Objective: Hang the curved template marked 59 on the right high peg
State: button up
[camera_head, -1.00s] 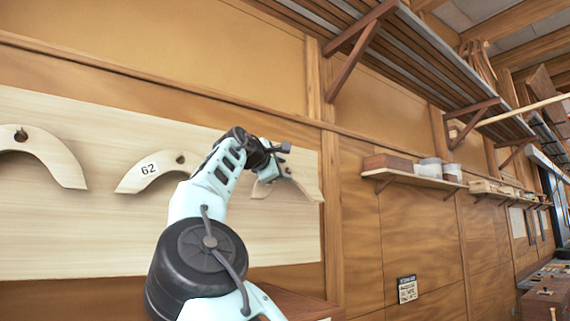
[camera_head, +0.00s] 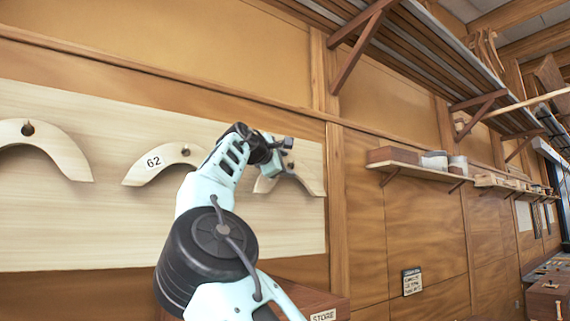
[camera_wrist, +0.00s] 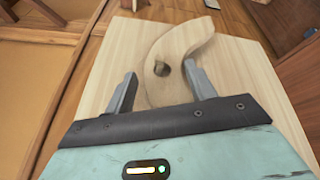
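A pale curved wooden template (camera_head: 306,176) hangs at the right high peg on the light board, with the peg (camera_wrist: 161,69) showing at its hole in the wrist view. Its number is not readable, so I cannot confirm the 59. My gripper (camera_head: 283,166) is at this template. In the wrist view my gripper (camera_wrist: 160,78) has its fingers spread on either side of the template (camera_wrist: 178,42), apparently clear of it. In the head view my gripper and wrist hide part of the template.
The template marked 62 (camera_head: 160,163) hangs to the left, and another curved template (camera_head: 60,150) hangs at the far left. The pale board (camera_head: 90,230) is on the wooden wall. A shelf (camera_head: 420,168) with boxes is to the right. A box labelled STORE (camera_head: 322,315) is below.

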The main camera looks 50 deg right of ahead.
jog(key=shift+o, duration=1)
jog(key=s+a+b, duration=0.3)
jog(key=a+b, duration=0.3)
jog(key=a, duration=1.1)
jog(key=shift+r, duration=0.3)
jog(key=shift+a, duration=0.1)
